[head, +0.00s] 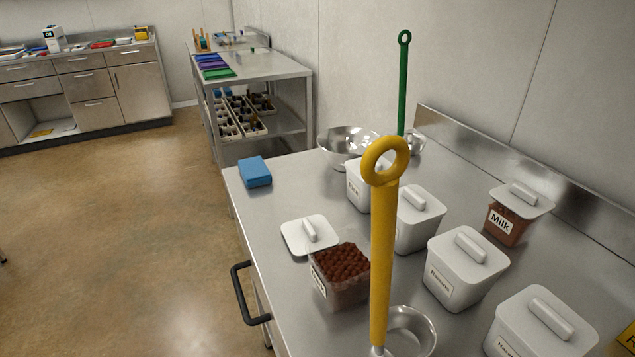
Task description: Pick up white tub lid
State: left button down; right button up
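A white square tub lid (295,240) with a raised bar handle lies on the steel table, handle up. It is beside an open clear tub (340,290) full of dark brown pieces, at the tub's far left side. Other white lids sit on closed tubs: a white tub (452,287), one at front right (520,335), one farther back (415,232), and one partly hidden behind the yellow handle (357,190). A tub labelled Milk (507,226) also has a white lid, set askew. Neither of my grippers is in view.
A yellow-handled ladle (383,260) stands upright in front of the tubs. A green-handled one (403,85) rises near the steel bowl (342,145). A blue block (255,172) lies at the far left corner. Table surface around the lid's left and far side is clear. A black handle (240,290) juts from the edge.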

aim_at(296, 233)
jog(key=z, duration=0.5)
jog(key=j+z, duration=0.15)
jog(key=z, duration=0.35)
jog(key=j+z, duration=0.1)
jog(key=z, duration=0.45)
jog(key=j+z, duration=0.1)
jog(key=z, duration=0.9)
jog(key=j+z, duration=0.1)
jog(key=z, duration=0.4)
jog(key=k+z, duration=0.1)
jog(key=z, duration=0.9)
jog(key=k+j+z, duration=0.15)
jog(key=z, duration=0.2)
jog(key=k+z, duration=0.65)
jog(key=k+u, duration=0.45)
jog(key=k, duration=0.3)
jog(key=u, duration=0.5)
jog(key=k+j+u, duration=0.1)
jog(key=u, duration=0.35)
jog(key=j+u, duration=0.1)
jog(key=u, duration=0.4)
jog(key=k+j+u, duration=0.1)
jog(key=u, duration=0.35)
jog(key=j+u, duration=0.15)
jog(key=u, duration=0.35)
jog(key=j+u, duration=0.1)
jog(key=u, duration=0.35)
